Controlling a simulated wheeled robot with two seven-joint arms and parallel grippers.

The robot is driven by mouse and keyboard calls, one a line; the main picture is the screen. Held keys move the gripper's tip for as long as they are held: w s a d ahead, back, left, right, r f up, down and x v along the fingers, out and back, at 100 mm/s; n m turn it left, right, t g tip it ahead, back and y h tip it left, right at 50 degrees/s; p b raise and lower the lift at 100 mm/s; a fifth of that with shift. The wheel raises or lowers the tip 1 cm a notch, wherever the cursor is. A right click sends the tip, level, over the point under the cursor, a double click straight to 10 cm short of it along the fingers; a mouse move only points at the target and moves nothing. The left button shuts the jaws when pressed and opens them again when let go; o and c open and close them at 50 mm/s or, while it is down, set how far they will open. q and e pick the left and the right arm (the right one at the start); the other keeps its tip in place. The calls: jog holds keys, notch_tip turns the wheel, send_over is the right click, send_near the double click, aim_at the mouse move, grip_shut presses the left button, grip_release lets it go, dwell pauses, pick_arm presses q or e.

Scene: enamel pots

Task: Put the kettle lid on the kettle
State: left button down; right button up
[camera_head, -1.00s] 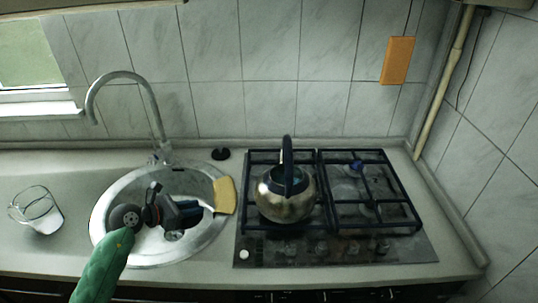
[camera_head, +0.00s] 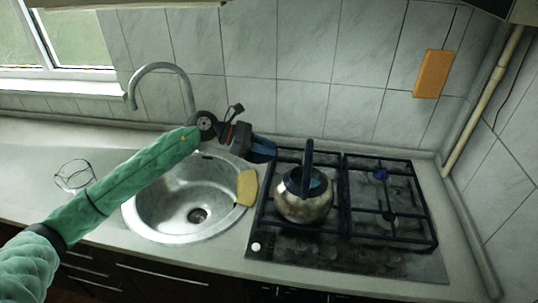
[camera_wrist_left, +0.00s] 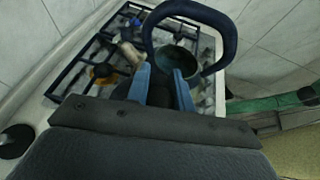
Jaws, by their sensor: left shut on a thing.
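The kettle (camera_head: 303,203) is a worn metal pot with a dark blue hoop handle. It stands upright on the left side of the stove. In the left wrist view its dark teal top opening (camera_wrist_left: 176,60) shows under the handle, just beyond my fingertips. My left gripper (camera_head: 268,149) is in the air to the left of and behind the kettle, apart from it in the head view. Its blue fingers (camera_wrist_left: 162,88) are shut on a dark thing, seemingly the kettle lid (camera_wrist_left: 160,93), mostly hidden. My right gripper is not in view.
The round sink (camera_head: 150,222) with a yellow sponge (camera_head: 247,187) on its rim is left of the stove (camera_head: 345,255). A faucet (camera_head: 160,68) rises behind it. A glass cup (camera_head: 73,177) stands on the counter at left. The right burners are free of pots.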

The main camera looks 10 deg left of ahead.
aim_at(267, 158)
pick_arm(q)
jog(key=shift+s+d+f+m+g, duration=0.15)
jog(key=shift+s+f+g, duration=0.15)
jog(key=shift+s+f, duration=0.25)
jog(key=shift+s+d+f+m+g, duration=0.15)
jog(key=shift+s+f+g, duration=0.2)
jog(key=shift+f, duration=0.25)
jog(key=shift+s+d+f, duration=0.1)
jog(key=shift+s, duration=0.1)
jog(key=shift+d, duration=0.1)
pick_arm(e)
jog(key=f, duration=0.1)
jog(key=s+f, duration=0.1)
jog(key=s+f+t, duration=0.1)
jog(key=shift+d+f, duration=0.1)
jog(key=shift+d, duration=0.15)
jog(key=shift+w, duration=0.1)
